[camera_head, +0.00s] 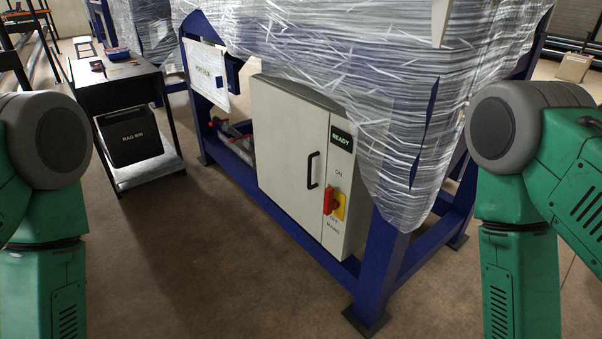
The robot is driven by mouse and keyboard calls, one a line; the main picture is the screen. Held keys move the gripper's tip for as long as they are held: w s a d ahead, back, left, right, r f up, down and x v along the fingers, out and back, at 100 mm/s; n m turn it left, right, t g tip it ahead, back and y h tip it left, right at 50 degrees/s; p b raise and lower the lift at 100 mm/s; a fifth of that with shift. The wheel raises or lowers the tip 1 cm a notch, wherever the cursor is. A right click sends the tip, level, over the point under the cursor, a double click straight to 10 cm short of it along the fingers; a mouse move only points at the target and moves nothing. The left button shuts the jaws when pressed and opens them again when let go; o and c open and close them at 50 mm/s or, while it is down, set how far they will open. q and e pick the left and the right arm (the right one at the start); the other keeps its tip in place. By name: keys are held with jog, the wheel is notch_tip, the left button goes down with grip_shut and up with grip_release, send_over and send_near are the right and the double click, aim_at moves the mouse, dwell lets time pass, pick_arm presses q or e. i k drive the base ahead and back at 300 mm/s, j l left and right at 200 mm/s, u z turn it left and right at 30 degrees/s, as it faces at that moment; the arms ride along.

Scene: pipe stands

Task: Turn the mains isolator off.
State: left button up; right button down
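The mains isolator (329,200) is a red handle on a yellow plate (340,207), on the lower right of a light grey cabinet (291,158). The red handle looks upright. Small lettering sits above and below it; "ON" seems to be above, and the lower words are too small to read surely. A dark display (341,139) with green "READY" is above it. My green arms stand at the left and right edges, apart from the cabinet. Neither gripper is in view.
The cabinet sits in a blue steel frame (378,264) below a load in clear wrap (345,60). A black door handle (312,170) is left of the isolator. A dark table (115,82) with a rag bin (130,136) stands at left. The floor in front is clear.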

aim_at(330, 204)
jog(key=i+j+z, duration=0.2)
jog(key=i+j, duration=1.15)
jog(key=j, duration=0.1)
